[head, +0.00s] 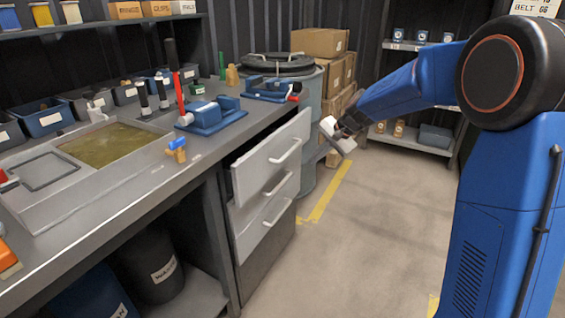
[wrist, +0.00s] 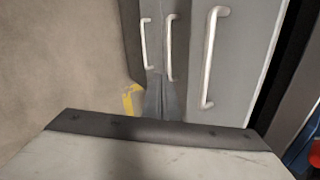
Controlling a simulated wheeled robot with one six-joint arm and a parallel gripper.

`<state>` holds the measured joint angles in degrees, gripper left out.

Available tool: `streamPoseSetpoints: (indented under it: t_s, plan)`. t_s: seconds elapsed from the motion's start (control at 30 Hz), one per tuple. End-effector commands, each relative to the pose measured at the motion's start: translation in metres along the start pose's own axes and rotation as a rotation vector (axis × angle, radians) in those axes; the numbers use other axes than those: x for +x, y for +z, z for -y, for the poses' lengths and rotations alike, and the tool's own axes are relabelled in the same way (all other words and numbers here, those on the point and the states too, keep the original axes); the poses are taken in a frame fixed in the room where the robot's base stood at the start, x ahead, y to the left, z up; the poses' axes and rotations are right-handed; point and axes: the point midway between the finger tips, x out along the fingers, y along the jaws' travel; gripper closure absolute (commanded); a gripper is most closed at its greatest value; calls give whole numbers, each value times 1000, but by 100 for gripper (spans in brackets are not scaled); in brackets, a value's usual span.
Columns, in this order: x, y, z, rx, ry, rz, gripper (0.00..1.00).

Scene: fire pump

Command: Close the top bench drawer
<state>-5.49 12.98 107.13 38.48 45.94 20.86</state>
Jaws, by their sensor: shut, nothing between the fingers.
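The top bench drawer (head: 272,158) stands pulled out from under the bench top, with a pale grey front and a bar handle (head: 286,151). In the wrist view its front (wrist: 222,95) is the nearest panel, at right, turned on its side, with its handle (wrist: 213,58) upright in the picture. My gripper (head: 349,147) is to the right of the drawer front in the head view, apart from the handle, over the aisle. Its fingers (wrist: 160,88) are together and empty in the wrist view. The inside of the drawer is hidden.
Lower drawers (head: 265,212) with bar handles sit under the top one and look pushed in further. The bench top (head: 130,185) holds vises, tools and bins. A drum (head: 308,100) and boxes (head: 320,43) stand behind the drawers. The floor (head: 370,225) in front is clear.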

Motion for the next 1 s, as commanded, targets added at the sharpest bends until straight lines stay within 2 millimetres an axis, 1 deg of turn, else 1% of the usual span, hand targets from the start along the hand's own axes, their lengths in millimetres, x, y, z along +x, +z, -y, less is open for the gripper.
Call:
streamPoseSetpoints:
  t_s: [0.03,0.13,0.2,0.3,0.4,0.53,0.7,0.9,1.0]
  plan:
    - [9,16,-15,85,-13,69,100]
    - [21,50,-33,259,-57,210,100]
    - [26,70,-42,381,-96,304,100]
    - [28,95,-49,553,-162,430,100]
    - [24,112,-52,721,-244,546,100]
    - [14,122,-54,931,-371,675,100]
    - [-4,116,-58,1143,-538,784,100]
    - [-17,106,-62,1257,-651,832,100]
    - [-17,105,-61,1269,-666,838,100]
